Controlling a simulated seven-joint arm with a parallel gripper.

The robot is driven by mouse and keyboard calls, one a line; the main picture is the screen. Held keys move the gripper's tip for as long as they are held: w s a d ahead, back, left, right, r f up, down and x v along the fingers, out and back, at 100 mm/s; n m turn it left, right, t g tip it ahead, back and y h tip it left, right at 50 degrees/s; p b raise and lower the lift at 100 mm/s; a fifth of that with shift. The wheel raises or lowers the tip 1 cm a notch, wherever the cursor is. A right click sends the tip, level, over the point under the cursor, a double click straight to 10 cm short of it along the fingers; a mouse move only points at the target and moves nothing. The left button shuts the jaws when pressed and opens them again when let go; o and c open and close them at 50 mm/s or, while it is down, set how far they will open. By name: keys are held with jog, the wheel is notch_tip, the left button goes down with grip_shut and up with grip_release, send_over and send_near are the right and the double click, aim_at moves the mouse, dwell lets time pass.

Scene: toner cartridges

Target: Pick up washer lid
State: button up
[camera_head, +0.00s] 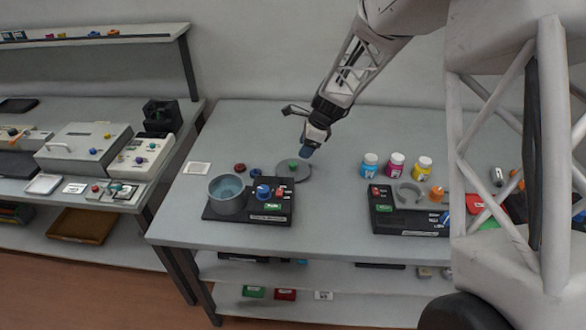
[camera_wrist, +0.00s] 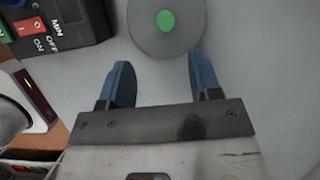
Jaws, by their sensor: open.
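The washer lid is a flat grey disc (camera_head: 294,173) with a green knob at its centre. It lies on the table behind and to the right of the washer, a black base with a round grey tub (camera_head: 228,194). My gripper (camera_head: 306,153) is just above the lid in the head view. In the wrist view the lid (camera_wrist: 167,38) is beyond the open blue fingers (camera_wrist: 160,80), with its green knob roughly in line with the gap between them. Nothing is between the fingers. The lid's top edge is cut off in the wrist view.
Red and blue caps (camera_head: 240,167) lie left of the lid. Several toner bottles (camera_head: 396,165) stand to the right, behind another black device (camera_head: 408,222). The washer's control panel (camera_wrist: 60,30) is at upper left in the wrist view. The table around the lid's right side is clear.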

aim_at(293, 163)
jog(key=shift+w+a+f, duration=0.3)
jog(key=shift+w+f, duration=0.05)
jog(key=shift+f, duration=0.1)
jog(key=shift+x, duration=1.25)
jog(key=shift+x, duration=2.65)
jog(key=shift+a, duration=0.15)
jog(key=shift+r, duration=0.1)
jog(key=c, duration=1)
